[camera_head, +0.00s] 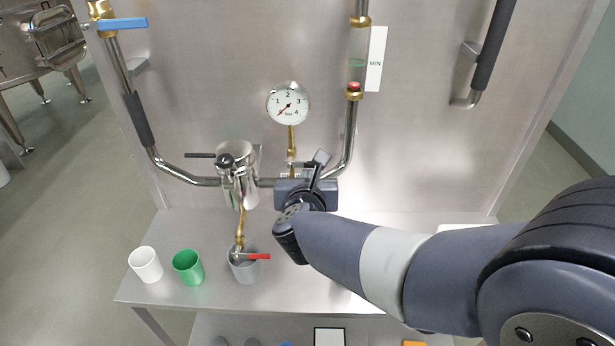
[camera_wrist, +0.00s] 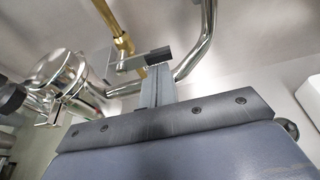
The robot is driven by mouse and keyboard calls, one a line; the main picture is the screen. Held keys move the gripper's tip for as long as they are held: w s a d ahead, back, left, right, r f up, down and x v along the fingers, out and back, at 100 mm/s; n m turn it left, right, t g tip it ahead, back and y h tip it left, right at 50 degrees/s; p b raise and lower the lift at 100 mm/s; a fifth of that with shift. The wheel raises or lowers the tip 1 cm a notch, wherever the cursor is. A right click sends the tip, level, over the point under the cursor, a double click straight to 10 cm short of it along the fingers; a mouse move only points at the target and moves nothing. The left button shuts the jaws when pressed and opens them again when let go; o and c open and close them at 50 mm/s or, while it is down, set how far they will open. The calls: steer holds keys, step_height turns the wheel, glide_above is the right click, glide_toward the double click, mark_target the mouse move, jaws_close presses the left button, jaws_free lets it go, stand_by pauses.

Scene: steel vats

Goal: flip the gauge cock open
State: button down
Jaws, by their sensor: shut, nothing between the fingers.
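The gauge cock (camera_head: 291,154) sits on the brass pipe under the round pressure gauge (camera_head: 288,103). The gauge's needle points low and left, near zero. In the wrist view the cock's flat steel lever (camera_wrist: 128,64) runs crosswise to the brass pipe (camera_wrist: 122,38) and ends in a dark grip (camera_wrist: 158,55) at the right. My gripper (camera_wrist: 159,72) is shut and empty, its fingertips right at the dark grip. I cannot tell whether they touch it. In the head view my gripper (camera_head: 291,173) is just below the cock, and my wrist partly hides it.
A steel strainer pot (camera_head: 237,165) with a black handle stands left of the cock. A steel pipe (camera_head: 348,145) rises to a sight glass on the right. Below, a red-handled tap (camera_head: 256,256) hangs over a grey cup; white (camera_head: 145,264) and green (camera_head: 188,267) cups stand left.

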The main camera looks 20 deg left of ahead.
steer(key=shift+r+n+h+p, duration=0.4)
steer(key=shift+n+p, duration=0.05)
steer(key=shift+n, duration=0.25)
steer(key=r+n+t+h, duration=0.1)
steer(key=n, duration=0.2)
steer(key=a+r+n+t+h, duration=0.1)
steer(key=n, duration=0.3)
steer(key=r+n+t+h, duration=0.1)
steer(key=r+n+h, duration=0.1)
steer(key=n, duration=0.1)
steer(key=shift+s+a+n+t, duration=0.2)
steer(key=shift+a+n+t, duration=0.1)
steer(key=shift+n, duration=0.1)
stand_by(0.3)
steer(key=shift+f, duration=0.1)
